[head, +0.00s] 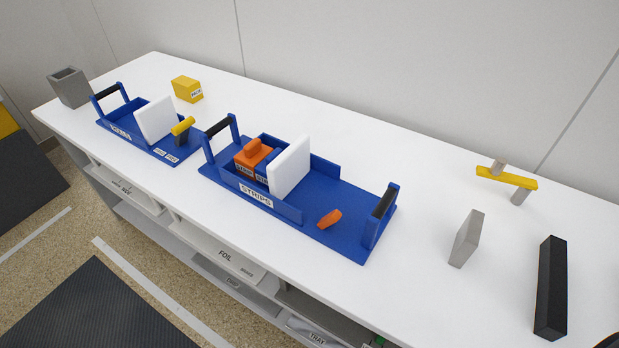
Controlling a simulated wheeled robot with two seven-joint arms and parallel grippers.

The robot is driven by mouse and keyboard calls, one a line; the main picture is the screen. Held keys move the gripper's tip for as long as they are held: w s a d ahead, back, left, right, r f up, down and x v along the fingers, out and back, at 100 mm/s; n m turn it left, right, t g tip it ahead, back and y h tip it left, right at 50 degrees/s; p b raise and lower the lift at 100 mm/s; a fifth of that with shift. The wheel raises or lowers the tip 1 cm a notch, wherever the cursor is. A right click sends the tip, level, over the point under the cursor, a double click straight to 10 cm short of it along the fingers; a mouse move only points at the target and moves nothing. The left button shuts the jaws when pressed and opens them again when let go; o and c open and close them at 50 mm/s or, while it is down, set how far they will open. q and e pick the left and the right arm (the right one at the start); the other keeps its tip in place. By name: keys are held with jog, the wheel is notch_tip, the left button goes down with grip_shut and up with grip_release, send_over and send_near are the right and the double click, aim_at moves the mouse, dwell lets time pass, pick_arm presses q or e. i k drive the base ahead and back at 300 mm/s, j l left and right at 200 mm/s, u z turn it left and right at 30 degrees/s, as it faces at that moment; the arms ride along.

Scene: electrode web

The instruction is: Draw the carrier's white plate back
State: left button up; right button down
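A blue carrier (345,235) labelled STRIPS stands mid-table, with an upright black-gripped handle at each end. Its white plate (291,166) stands upright across the tray, close against the orange and blue blocks on its left. An orange block (254,155) with a knob sits in the left compartment. A small orange piece (330,218) is on the bare blue base right of the plate. A second blue carrier (112,124) to the left has its own white plate (155,118) and a yellow-topped handle (183,125). Neither gripper shows in the head view.
A grey hollow box (69,87) and a yellow box (187,88) stand at the left. A grey slab (467,238), a yellow bar on grey supports (506,178) and a black bar (551,288) stand at the right. The white table (420,170) is clear between them.

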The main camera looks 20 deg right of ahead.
aim_at(284, 173)
jog(key=i+j+z, duration=0.1)
jog(key=j, duration=0.25)
jog(key=i+j+z, duration=0.1)
jog(key=i+j, duration=0.15)
jog(key=j, duration=0.15)
jog(key=i+j+z, duration=0.15)
jog(key=j, duration=0.25)
jog(key=i+j+z, duration=0.1)
jog(key=j, duration=0.3)
jog(key=i+j+z, duration=0.1)
jog(key=j, duration=0.3)
jog(key=i+j+z, duration=0.1)
jog(key=j, duration=0.3)
jog(key=i, duration=0.05)
